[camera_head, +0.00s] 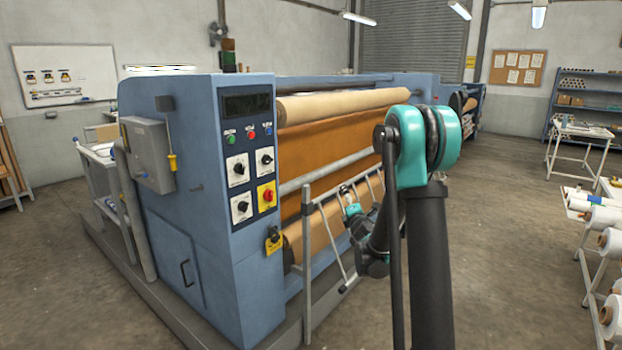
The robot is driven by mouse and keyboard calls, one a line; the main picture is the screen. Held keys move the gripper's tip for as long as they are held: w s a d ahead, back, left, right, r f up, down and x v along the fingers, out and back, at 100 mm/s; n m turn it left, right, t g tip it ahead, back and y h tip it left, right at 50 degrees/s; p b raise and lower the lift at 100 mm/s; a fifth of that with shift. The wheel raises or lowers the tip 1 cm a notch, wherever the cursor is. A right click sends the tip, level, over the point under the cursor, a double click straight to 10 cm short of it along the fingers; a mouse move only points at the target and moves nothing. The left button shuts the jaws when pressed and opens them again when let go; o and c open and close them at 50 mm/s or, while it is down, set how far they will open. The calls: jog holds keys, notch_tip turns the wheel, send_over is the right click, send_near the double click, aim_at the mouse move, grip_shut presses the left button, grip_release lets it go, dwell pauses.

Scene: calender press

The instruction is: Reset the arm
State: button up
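My arm (428,265) rises in front of the camera, right of centre. Its teal elbow joint (425,140) is at the top, and the forearm folds down and away behind it. The wrist end (370,258), with dark and teal parts, shows left of the upper arm, in front of the press's guard rail. My gripper is small and partly hidden there, and its fingers cannot be made out. I see nothing held. The blue calender press (205,250) stands left and ahead, with tan material on its rollers (340,105).
The press's control panel (250,165) has buttons, dials and a red-on-yellow switch. A metal guard rail (308,255) stands close to my wrist. White rolls (603,240) on a rack are at the right edge. Open floor (510,260) lies between the arm and the rack.

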jog(key=s+d+f+m+g+h, duration=0.25)
jog(key=s+d+m, duration=0.25)
jog(key=s+m, duration=0.3)
jog(key=s+d+f+m+g+h, duration=0.1)
jog(key=s+d+m+g+h, duration=0.35)
jog(key=s, duration=0.55)
jog(key=s+a+f+m+g+y, duration=0.1)
jog(key=s+f+m+g, duration=0.1)
jog(key=s, duration=0.7)
jog(key=s+a+f+m+g+y, duration=0.2)
jog(key=s+f+m, duration=0.3)
jog(key=s, duration=0.4)
jog(key=s+a+f+m+g+y, duration=0.1)
jog(key=s+f+m+g+y, duration=0.1)
jog(key=s, duration=0.6)
jog(key=shift+s+a+f+m+g, duration=0.2)
jog(key=shift+s+f+m+g, duration=0.25)
jog(key=shift+f+m, duration=0.5)
jog(key=shift+w, duration=0.1)
